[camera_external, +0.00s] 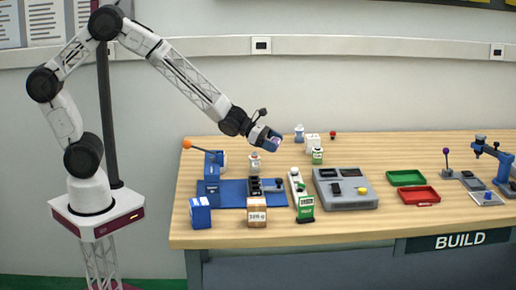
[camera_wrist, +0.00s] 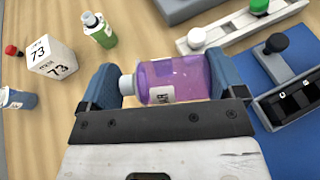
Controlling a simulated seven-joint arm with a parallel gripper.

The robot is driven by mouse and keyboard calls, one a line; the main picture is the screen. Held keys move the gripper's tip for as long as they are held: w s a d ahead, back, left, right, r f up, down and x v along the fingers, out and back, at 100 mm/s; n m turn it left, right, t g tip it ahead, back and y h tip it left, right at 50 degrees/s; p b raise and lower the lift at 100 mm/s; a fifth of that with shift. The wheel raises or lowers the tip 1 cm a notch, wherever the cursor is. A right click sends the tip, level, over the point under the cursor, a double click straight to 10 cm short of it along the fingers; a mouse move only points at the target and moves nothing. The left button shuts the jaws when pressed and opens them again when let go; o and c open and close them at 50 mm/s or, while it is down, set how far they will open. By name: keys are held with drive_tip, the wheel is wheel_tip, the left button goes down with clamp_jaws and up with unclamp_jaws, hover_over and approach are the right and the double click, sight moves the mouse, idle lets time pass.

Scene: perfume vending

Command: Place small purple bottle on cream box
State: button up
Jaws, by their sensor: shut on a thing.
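My gripper (camera_wrist: 166,88) is shut on the small purple bottle (camera_wrist: 180,78), a see-through bottle with a pale cap and a white label. The bottle lies sideways between the blue fingers. In the external view my gripper (camera_external: 270,141) holds it in the air above the table, and only a bit of purple shows. A cream-white box (camera_wrist: 52,58) marked 73 stands on the table, left of the gripper in the wrist view. In the external view this box (camera_external: 312,144) is right of the gripper, towards the back. Its top looks bare.
A green bottle (camera_external: 317,155) stands close by the box. A blue-grey bottle (camera_external: 299,133) and a small red-topped item (camera_external: 333,134) are near it. A grey panel (camera_external: 345,188), a blue mat station (camera_external: 235,200) and a tan box (camera_external: 257,214) stand nearer the front.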

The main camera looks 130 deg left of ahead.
drive_tip(key=shift+n+g+y, duration=0.4)
drive_tip(key=shift+n+y, duration=0.1)
drive_tip(key=s+a+f, duration=0.1)
drive_tip(key=s, duration=0.3)
drive_tip(key=s+a+f, duration=0.1)
drive_tip(key=s+f, duration=0.1)
drive_tip(key=s, duration=0.3)
drive_tip(key=s+a+f, duration=0.1)
drive_tip(key=s, duration=0.4)
drive_tip(key=shift+s+a+f, duration=0.1)
drive_tip(key=shift+s+f, duration=0.15)
drive_tip(key=shift+w+a, duration=0.1)
drive_tip(key=shift+a, duration=0.05)
hover_over(289, 157)
drive_tip(key=s+d, duration=0.1)
drive_tip(key=s, duration=0.1)
drive_tip(key=shift+w+f, duration=0.25)
drive_tip(key=shift+f, duration=0.4)
drive_tip(key=shift+w+a+f, duration=0.15)
drive_tip(key=shift+w+a, duration=0.4)
drive_tip(key=shift+a, duration=0.1)
drive_tip(key=shift+f, duration=1.5)
drive_tip(key=shift+f, duration=0.2)
drive_tip(key=o, duration=0.7)
drive_tip(key=shift+c, duration=0.2)
